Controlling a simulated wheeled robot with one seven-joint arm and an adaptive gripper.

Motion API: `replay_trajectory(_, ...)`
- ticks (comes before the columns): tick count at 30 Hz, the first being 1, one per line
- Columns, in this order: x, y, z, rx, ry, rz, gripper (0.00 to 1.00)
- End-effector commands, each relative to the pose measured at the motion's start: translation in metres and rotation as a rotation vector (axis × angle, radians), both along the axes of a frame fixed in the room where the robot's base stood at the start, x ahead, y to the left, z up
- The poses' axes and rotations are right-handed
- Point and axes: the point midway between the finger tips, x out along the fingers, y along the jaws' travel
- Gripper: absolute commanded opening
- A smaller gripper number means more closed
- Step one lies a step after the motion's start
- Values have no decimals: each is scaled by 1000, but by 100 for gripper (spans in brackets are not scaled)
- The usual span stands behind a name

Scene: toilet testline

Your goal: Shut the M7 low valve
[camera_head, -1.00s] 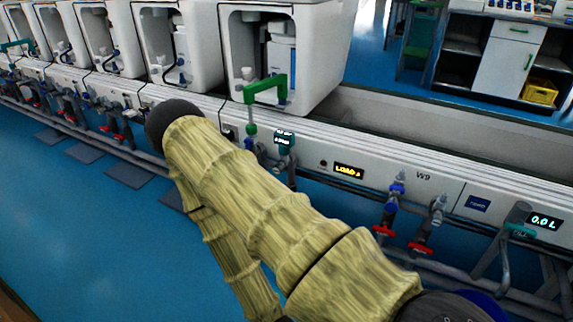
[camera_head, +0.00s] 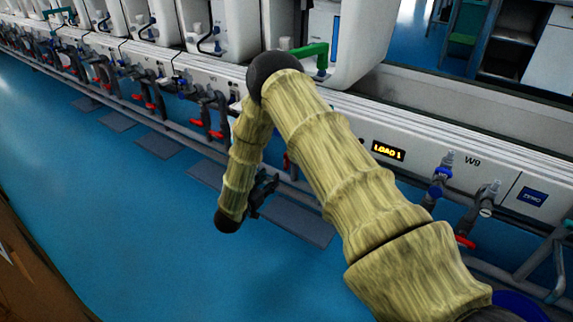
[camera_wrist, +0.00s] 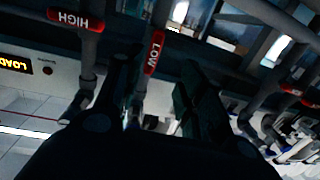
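In the wrist view, which is upside down, a red handle marked LOW (camera_wrist: 154,52) sits on a grey pipe and lies nearly in line with it. A red handle marked HIGH (camera_wrist: 75,20) lies across another pipe to its left. My gripper (camera_wrist: 158,68) is open, with its dark fingers on either side of the lower LOW handle area; I cannot tell any contact. In the head view my gripper (camera_head: 262,194) hangs in front of the line, beside my folded arm. No M7 label is readable, and my arm hides the valves behind it.
A lit LOAD display (camera_wrist: 16,63) is left of HIGH in the wrist view. More red handles (camera_wrist: 298,90) are at the right. In the head view, station W9 (camera_head: 472,162) is at right, pipes run low along the line, and blue floor (camera_head: 130,225) is clear.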

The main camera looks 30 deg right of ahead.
Motion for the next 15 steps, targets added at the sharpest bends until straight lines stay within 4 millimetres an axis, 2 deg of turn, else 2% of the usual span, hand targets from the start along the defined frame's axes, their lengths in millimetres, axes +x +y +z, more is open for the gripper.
replay_trajectory(5, 6, -13, 15, -36, -41, -85, 39)
replay_trajectory(11, 13, -32, 14, -38, -43, -89, 39)
replay_trajectory(15, 22, -54, 13, -37, -43, -89, 39)
